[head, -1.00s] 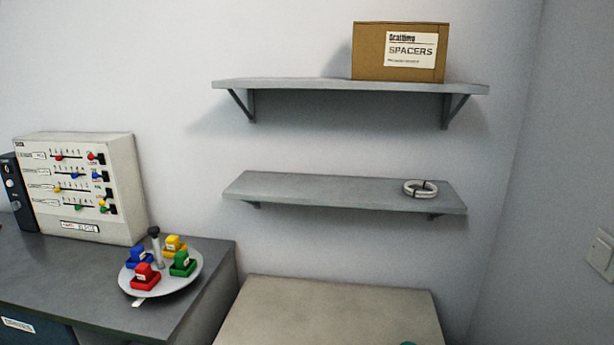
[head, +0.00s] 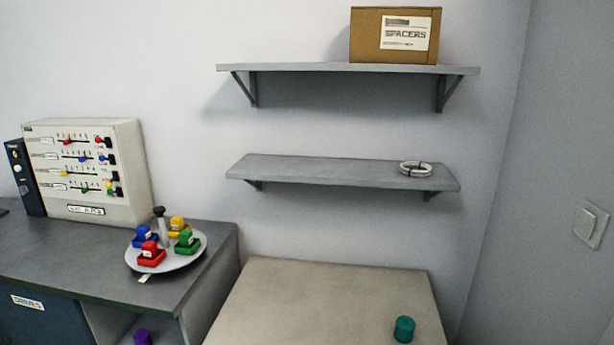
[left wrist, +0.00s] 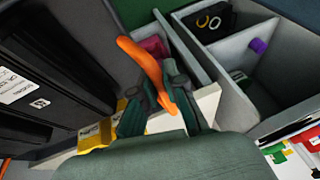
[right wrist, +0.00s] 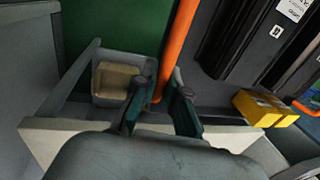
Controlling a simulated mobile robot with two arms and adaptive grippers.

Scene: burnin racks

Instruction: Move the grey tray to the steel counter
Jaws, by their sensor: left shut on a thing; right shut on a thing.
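The head view shows neither gripper and no clear part of the grey tray. In the left wrist view my left gripper (left wrist: 175,95) is shut on an orange handle (left wrist: 150,65). In the right wrist view my right gripper (right wrist: 165,90) is shut on another orange handle (right wrist: 177,45). The handles appear to belong to the grey tray, whose body is mostly hidden. Black units with white labels (left wrist: 40,85) and a yellow box (right wrist: 265,107) show between the handles. A dark grey counter (head: 62,245) stands at left in the head view; whether it is the steel one I cannot tell.
The counter carries a slider panel (head: 88,165) and a round stand (head: 180,260) with coloured blocks. A pale flat top (head: 320,290) is bare except for a teal cylinder (head: 404,329). Wall shelves hold a spacers box (head: 395,35) and a cable coil (head: 416,168).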

